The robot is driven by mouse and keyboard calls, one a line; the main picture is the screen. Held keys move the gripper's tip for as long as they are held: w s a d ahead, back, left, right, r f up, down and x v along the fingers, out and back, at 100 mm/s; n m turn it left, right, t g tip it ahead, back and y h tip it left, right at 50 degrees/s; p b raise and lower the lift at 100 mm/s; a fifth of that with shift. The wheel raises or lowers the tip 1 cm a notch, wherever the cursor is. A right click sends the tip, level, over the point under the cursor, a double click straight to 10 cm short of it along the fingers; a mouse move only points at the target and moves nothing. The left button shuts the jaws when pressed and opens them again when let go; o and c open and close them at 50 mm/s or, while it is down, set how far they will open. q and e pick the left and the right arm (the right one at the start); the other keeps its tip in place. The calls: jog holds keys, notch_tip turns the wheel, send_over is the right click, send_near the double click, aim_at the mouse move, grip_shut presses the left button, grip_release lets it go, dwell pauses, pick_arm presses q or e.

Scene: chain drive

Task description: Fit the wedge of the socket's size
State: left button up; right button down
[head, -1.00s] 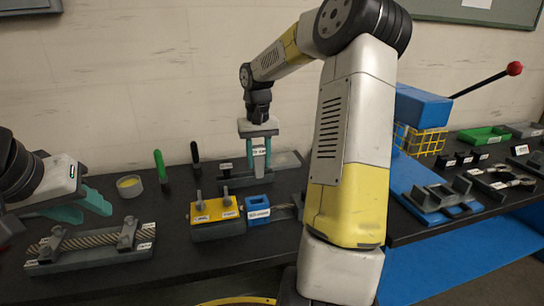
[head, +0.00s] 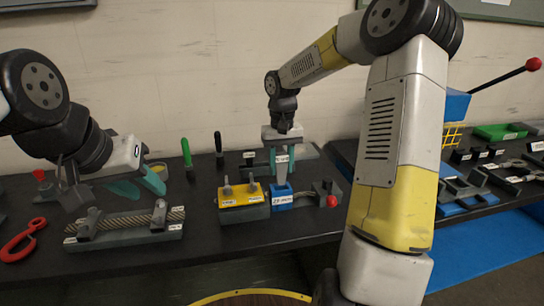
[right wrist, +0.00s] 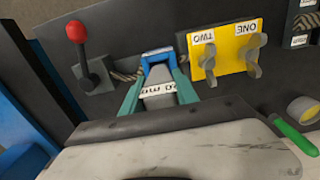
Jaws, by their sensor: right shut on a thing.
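My right gripper (head: 282,170) is shut on a grey wedge (right wrist: 158,92) with a white label. The label is upside down in the right wrist view and I cannot read its size surely. The blue socket (head: 282,200) has a white size label, too small to read surely, and stands directly below the wedge. The wedge's lower end is at the socket's top; I cannot tell how far it is inside. The socket also shows just beyond the wedge in the right wrist view (right wrist: 157,52). My left gripper (head: 140,186) is open and empty above the table at left.
A yellow block (head: 240,200) with two pegs labelled ONE and TWO stands left of the socket. A red-knobbed lever (right wrist: 77,35) stands on its other side. A cable stand (head: 125,234) and red hook (head: 24,240) lie at left. A grey rack (head: 306,151) stands behind.

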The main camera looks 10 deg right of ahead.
aim_at(281, 184)
jog(key=shift+f, duration=0.5)
jog(key=shift+f, duration=1.95)
jog(key=c, duration=0.9)
grip_release()
jog(key=shift+o, duration=0.2)
jog(key=shift+f, duration=0.1)
